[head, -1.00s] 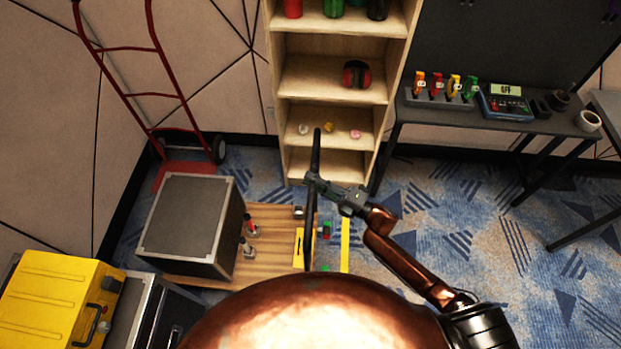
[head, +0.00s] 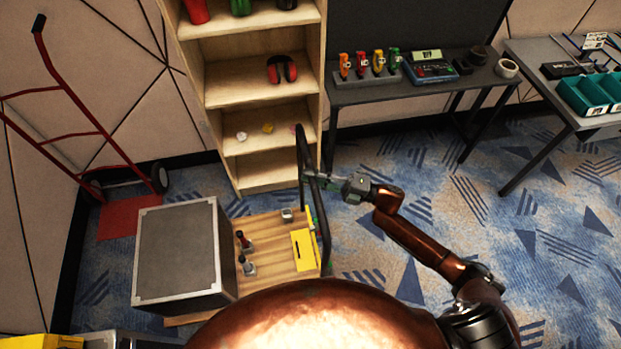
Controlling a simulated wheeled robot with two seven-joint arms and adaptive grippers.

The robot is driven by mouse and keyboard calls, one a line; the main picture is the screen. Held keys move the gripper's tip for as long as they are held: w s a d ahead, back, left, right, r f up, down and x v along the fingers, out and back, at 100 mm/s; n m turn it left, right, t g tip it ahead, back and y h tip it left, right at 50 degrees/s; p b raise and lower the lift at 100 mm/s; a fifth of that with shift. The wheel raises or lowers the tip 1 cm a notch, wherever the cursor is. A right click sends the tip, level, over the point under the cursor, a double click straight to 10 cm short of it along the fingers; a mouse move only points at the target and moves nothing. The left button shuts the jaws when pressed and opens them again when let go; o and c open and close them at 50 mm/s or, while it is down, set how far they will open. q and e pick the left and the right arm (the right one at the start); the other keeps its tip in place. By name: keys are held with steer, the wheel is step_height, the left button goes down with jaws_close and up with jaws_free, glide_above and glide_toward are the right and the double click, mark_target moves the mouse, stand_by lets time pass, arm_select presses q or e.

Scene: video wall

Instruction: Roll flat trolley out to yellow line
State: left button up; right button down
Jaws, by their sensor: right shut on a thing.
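The flat trolley (head: 282,262) has a wooden deck and a black upright push handle (head: 325,235) at its right end. My right gripper (head: 316,178) is shut on the upper part of that handle. A large grey case (head: 178,252) stands on the deck's left part. A yellow box with a dark slot (head: 303,250) and small red-and-black-handled items (head: 246,253) are on the deck too. A thin bit of yellow shows behind the handle; I cannot tell whether it is the floor line. My left gripper is out of view. My rounded copper body hides the deck's near edge.
A wooden shelf (head: 246,180) stands just behind the trolley. A red hand truck (head: 85,135) is at the back left. A yellow case (head: 40,341) is at lower left. Dark table (head: 425,90) and grey table (head: 545,85) stand at right. Carpet right of the trolley is clear.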

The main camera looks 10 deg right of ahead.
steer(key=shift+w+d+r, duration=0.1)
steer(key=shift+d, duration=0.45)
steer(key=c, duration=1.8)
jaws_free()
steer(key=shift+o, duration=0.2)
steer(key=v, duration=1.2)
